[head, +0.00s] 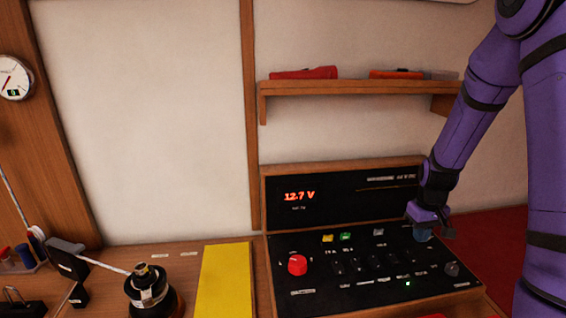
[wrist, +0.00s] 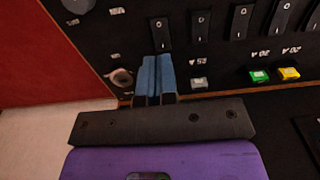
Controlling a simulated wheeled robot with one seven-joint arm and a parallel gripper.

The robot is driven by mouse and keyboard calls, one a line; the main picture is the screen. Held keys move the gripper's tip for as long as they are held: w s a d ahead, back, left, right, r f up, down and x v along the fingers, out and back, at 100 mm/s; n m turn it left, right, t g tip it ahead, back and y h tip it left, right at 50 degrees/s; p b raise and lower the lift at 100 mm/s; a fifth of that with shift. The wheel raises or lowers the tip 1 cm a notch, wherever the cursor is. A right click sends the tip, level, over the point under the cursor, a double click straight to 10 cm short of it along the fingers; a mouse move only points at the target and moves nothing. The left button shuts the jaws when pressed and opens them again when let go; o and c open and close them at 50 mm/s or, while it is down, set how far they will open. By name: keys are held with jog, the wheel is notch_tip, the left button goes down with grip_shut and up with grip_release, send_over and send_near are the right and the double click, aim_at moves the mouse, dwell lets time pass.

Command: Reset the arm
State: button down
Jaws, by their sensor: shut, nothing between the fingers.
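My purple arm (head: 480,105) reaches down from the upper right in the head view. My gripper (head: 424,232) hangs at the right part of a black switch panel (head: 310,245). In the wrist view my gripper (wrist: 154,62) shows two blue fingers closed together with nothing between them. The fingertips are over the panel close to a black rocker switch (wrist: 160,30). I cannot tell whether they touch the panel.
The panel carries a red knob (head: 297,265), several rocker switches and a 12.7 V display (head: 299,196). A shelf (head: 350,88) with red items is above. A dark winch (head: 150,292) and yellow mat (head: 225,282) lie left. A round gauge (head: 14,78) hangs far left.

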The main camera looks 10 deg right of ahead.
jog(key=s+a+r+t, duration=0.1)
jog(key=s+a+r, duration=0.35)
jog(key=r, duration=0.55)
jog(key=s+a+r+t, duration=0.25)
jog(key=a+r, duration=0.25)
jog(key=r, duration=0.4)
jog(key=s+a+r+t, duration=0.1)
jog(key=s+r, duration=0.3)
jog(key=s, duration=0.4)
jog(key=s+a+r, duration=0.4)
jog(key=s+r, duration=0.1)
jog(key=s, duration=0.3)
jog(key=shift+a+t, duration=0.25)
jog(key=shift+t, duration=0.1)
